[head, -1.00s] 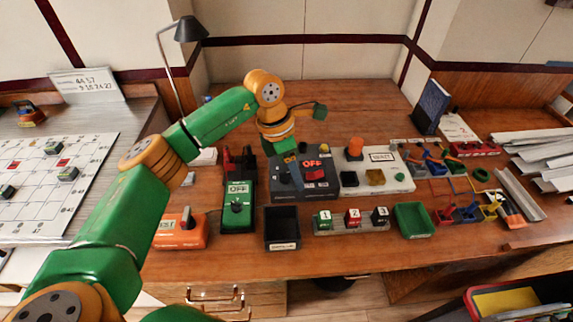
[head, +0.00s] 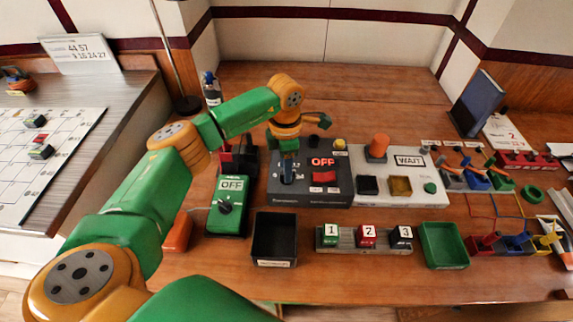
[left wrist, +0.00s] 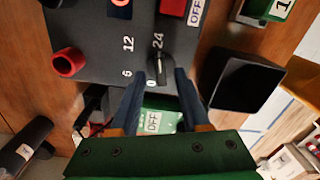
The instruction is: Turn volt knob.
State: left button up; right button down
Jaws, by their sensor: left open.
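The dark grey box (head: 340,197) stands on the wooden bench, with a red switch (head: 324,177) under an OFF label. Its volt knob (left wrist: 158,68) is small and black; the dial around it is marked 0, 6, 12 and 24. My left gripper (head: 288,172) points down over the left part of the box. It is open, and in the left wrist view its two dark fingers (left wrist: 161,76) are at either side of the knob. I cannot tell whether they touch it. In the head view the gripper hides most of the knob. My right gripper is not in view.
A green box (head: 230,190) with its own black knob and OFF label stands left of the grey box. A black open bin (head: 262,215) is in front.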

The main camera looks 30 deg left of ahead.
pick_arm(q)
jog(key=shift+f, duration=0.3)
grip_shut()
